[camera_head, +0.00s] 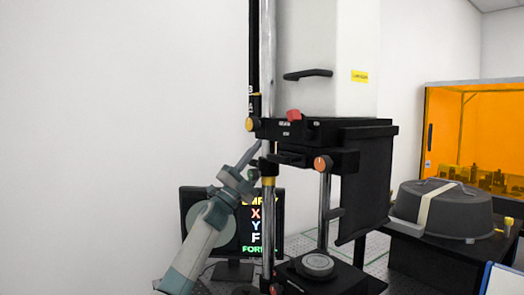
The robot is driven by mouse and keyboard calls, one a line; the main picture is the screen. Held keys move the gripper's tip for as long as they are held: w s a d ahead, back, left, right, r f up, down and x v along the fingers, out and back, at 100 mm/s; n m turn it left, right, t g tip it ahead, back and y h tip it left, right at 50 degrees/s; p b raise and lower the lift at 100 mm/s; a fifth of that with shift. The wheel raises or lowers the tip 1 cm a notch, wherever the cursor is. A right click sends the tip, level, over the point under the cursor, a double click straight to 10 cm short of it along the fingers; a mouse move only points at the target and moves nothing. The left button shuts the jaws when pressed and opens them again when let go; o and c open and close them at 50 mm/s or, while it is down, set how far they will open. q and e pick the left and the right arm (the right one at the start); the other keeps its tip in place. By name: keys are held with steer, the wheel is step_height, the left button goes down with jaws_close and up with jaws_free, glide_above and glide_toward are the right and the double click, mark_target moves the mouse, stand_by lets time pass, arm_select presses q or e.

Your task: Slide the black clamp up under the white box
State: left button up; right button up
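The white box (325,60) stands tall at top centre, with a black handle on its face. It sits above a black carriage (325,132) with a red knob and an orange knob. A black clamp (268,167) with a yellow ring at its lower end is around the chrome post, a short way below the carriage, with bare post between them. My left gripper (252,154) is just left of the post, its narrow fingers pointing up and right near the clamp's top. They are seen edge-on, so their opening is unclear. My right gripper is not in view.
A monitor (260,233) with coloured letters stands behind my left arm. A round stage (316,265) sits on the black base below the carriage. At right are a grey round case (440,208) and an orange enclosure (475,130). The left side is open before a bare wall.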

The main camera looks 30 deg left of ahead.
arm_select(q)
steer(key=shift+c, duration=0.6)
jaws_close()
step_height(320, 180, up, 5)
steer(key=shift+r+p, duration=0.15)
steer(key=shift+p, duration=0.55)
jaws_free()
steer(key=shift+o, duration=0.6)
steer(key=shift+w, duration=0.2)
steer(key=shift+s, duration=0.1)
